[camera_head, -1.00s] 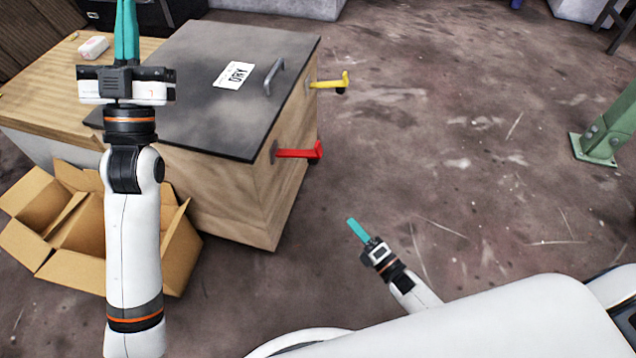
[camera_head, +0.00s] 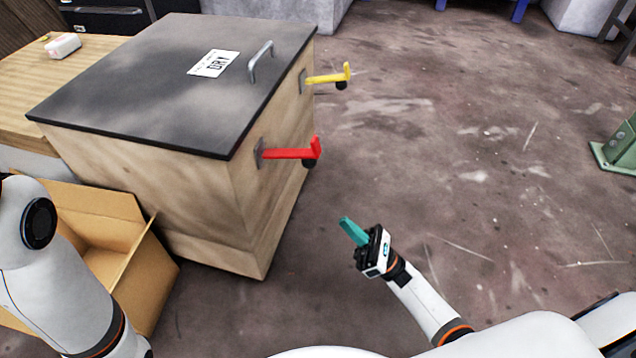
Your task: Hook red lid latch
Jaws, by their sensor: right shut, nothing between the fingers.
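The red lid latch (camera_head: 290,153) sticks out level to the right from a metal plate on the box's right side, just below the lid. It has an upturned end and a black knob under it. The wooden box (camera_head: 215,205) has a dark lid (camera_head: 160,85) lying shut, with a metal handle (camera_head: 261,62) and a "DRY" label. A yellow latch (camera_head: 328,78) sticks out farther back on the same side. My right gripper (camera_head: 353,231) has teal fingers, is shut and empty, and is below and right of the red latch, apart from it. My left gripper is out of view; only my left arm shows.
An open cardboard box (camera_head: 105,240) stands at the wooden box's front left. A wooden table (camera_head: 85,68) with a small white item (camera_head: 63,46) is behind left. A green post (camera_head: 618,150) stands at the far right. The floor right of the box is clear.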

